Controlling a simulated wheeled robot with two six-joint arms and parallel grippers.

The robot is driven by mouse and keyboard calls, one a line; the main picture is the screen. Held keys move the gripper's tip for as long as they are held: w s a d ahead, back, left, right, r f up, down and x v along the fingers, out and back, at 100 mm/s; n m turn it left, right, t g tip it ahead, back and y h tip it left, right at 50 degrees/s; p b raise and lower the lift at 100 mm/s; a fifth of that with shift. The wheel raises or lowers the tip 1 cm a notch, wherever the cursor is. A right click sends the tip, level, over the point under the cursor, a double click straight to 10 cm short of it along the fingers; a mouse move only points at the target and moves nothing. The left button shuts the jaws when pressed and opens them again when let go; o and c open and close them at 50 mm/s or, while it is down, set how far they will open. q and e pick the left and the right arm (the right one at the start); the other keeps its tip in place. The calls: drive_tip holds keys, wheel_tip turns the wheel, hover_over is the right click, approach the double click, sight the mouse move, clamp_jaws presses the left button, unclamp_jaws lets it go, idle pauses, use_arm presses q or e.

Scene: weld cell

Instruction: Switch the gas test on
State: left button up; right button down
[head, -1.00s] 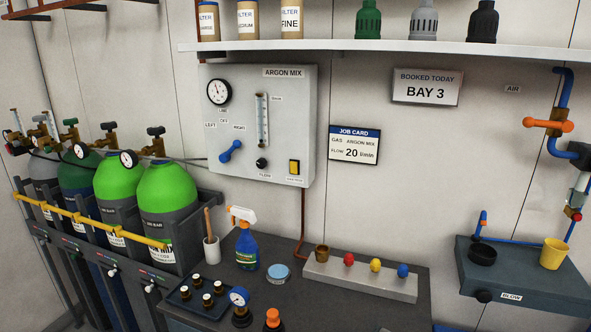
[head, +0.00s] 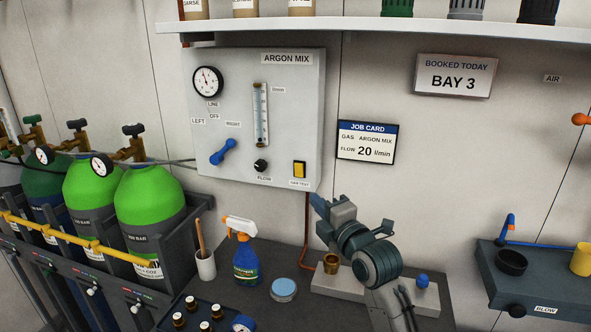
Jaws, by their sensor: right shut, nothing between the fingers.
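The gas test switch (head: 299,169) is a yellow rocker in a dark frame at the lower right of the grey argon mix panel (head: 228,75), with a small label below it. Which way the rocker is tipped is too small to tell. My right gripper (head: 317,203) is shut and empty. In the picture its tips lie just below and right of the switch, apart from it. My left gripper is not in view.
The panel also carries a gauge (head: 208,82), a blue lever (head: 222,152), a flow tube (head: 260,114) and a black flow knob (head: 261,165). A spray bottle (head: 245,262) and a mug-like holder (head: 205,264) stand on the bench below. A shelf (head: 370,30) runs above.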

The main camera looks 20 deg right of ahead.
drive_tip(key=s, duration=0.1)
drive_tip(key=p, duration=0.5)
approach(295, 166)
drive_tip(key=w+a, duration=0.3)
drive_tip(key=a, duration=0.1)
drive_tip(key=w+d, duration=0.1)
drive_tip(key=d+p, duration=0.1)
drive_tip(key=w, duration=0.1)
drive_tip(key=shift+w+d+r, duration=0.25)
drive_tip(key=shift+w+d, duration=0.05)
drive_tip(key=shift+d, duration=0.1)
drive_tip(key=shift+w, duration=0.1)
drive_tip(key=shift+a+f, duration=0.1)
